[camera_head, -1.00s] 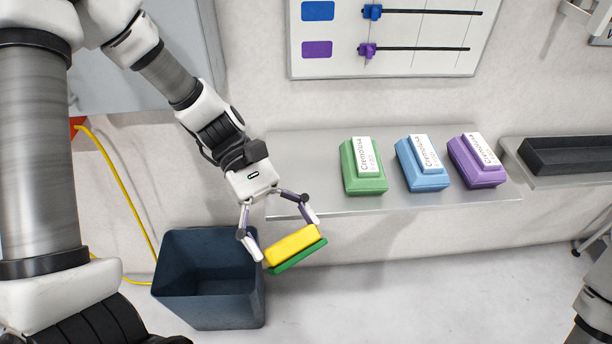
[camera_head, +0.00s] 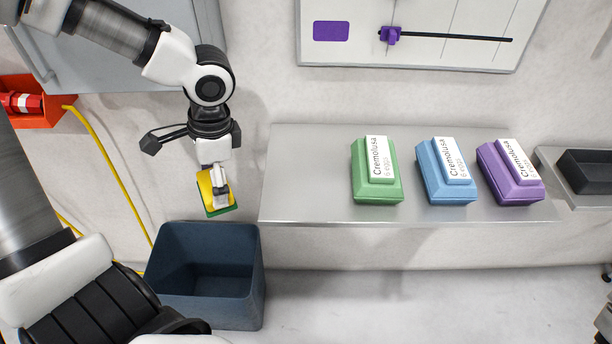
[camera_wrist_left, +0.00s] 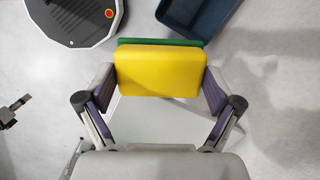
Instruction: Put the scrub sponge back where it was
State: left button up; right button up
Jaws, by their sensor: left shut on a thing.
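The scrub sponge (camera_head: 207,190), yellow with a green side, is held by my left gripper (camera_head: 217,182) in the head view. It hangs above the back of the dark blue bin, left of the metal shelf. In the left wrist view the sponge (camera_wrist_left: 160,72) sits between both fingers of the left gripper (camera_wrist_left: 160,90), yellow face to the camera and green edge behind it. My right gripper is not in view.
A metal shelf (camera_head: 310,203) holds a green (camera_head: 377,190), a blue (camera_head: 446,190) and a purple egg box (camera_head: 512,190). The dark blue bin (camera_head: 233,301) stands open below. A black tray (camera_head: 590,190) is at the far right. A yellow cable (camera_head: 123,185) runs at the left.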

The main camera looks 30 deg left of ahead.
pick_arm(q)
jog(key=w, duration=0.1)
jog(key=w+a, duration=0.1)
jog(key=w, duration=0.1)
jog(key=shift+a+m+b, duration=0.15)
jog(key=shift+m+b, duration=0.15)
jog(key=shift+m, duration=0.1)
jog(key=w+d, duration=0.3)
jog(key=w, duration=0.1)
jog(key=w+d+p, duration=0.1)
jog(key=w+d, duration=0.2)
jog(key=w, duration=0.1)
jog(key=w+d+f, duration=0.1)
jog(key=w+d, duration=0.2)
jog(key=shift+w+d+p, duration=0.3)
jog(key=shift+w+d, duration=0.05)
jog(key=shift+w, duration=0.05)
notch_tip(320, 180, down, 4)
jog(key=shift+w+d+r, duration=0.1)
jog(key=shift+d+r, duration=0.05)
jog(key=shift+r, duration=0.1)
jog(key=shift+w, duration=0.1)
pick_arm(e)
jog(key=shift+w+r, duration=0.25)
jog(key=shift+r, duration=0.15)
pick_arm(q)
jog(key=o, duration=0.7)
jog(key=shift+t, duration=0.3)
jog(key=shift+f, duration=0.1)
